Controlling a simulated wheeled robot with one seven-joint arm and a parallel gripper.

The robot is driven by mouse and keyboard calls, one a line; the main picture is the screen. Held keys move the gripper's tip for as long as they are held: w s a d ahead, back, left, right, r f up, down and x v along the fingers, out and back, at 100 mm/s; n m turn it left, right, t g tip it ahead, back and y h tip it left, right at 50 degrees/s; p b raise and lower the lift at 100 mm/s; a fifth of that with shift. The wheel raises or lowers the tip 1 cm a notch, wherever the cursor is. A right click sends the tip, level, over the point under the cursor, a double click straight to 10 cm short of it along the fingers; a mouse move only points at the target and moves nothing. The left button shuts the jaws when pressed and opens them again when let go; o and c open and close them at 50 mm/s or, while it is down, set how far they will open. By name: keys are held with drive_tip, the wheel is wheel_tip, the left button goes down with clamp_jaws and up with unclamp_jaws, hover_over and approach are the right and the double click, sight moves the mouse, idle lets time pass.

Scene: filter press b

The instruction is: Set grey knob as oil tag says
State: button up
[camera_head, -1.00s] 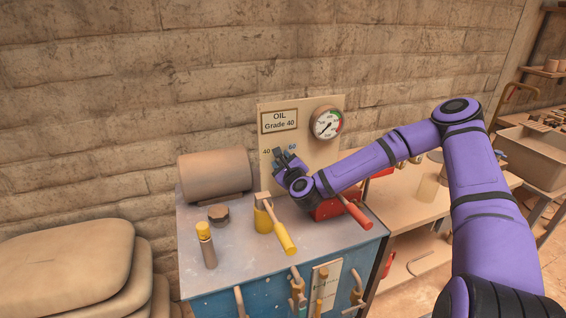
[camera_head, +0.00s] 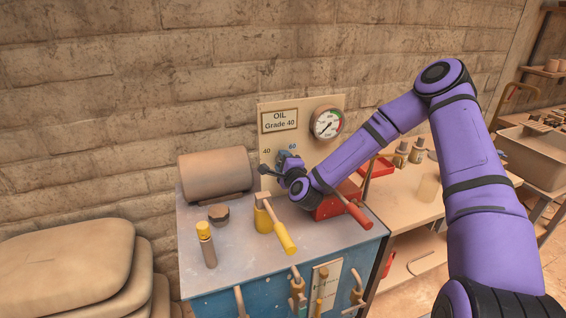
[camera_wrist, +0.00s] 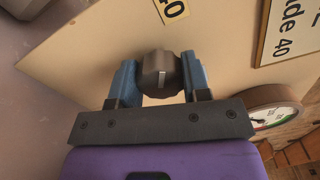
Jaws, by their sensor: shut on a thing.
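The grey knob (camera_wrist: 161,76) is round, with a short white mark on its face. My gripper (camera_head: 279,163) is at the panel (camera_head: 331,150); in the wrist view its blue fingers (camera_wrist: 159,70) are shut on the knob from both sides. The white mark runs up the wrist picture, roughly toward the 40 label (camera_wrist: 173,9). In the head view the gripper hides the knob, and the labels 40 (camera_head: 265,151) and 60 (camera_head: 292,147) show above it. The oil tag (camera_head: 280,120) reads "OIL Grade 40".
A round gauge (camera_head: 326,124) is on the panel near my arm.

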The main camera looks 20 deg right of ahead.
idle(0.4)
drive_tip(key=o, duration=0.9)
drive_tip(key=shift+o, duration=0.2)
drive_tip(key=s, duration=1)
drive_tip(key=shift+s+d, duration=0.35)
drive_tip(key=shift+s, duration=0.05)
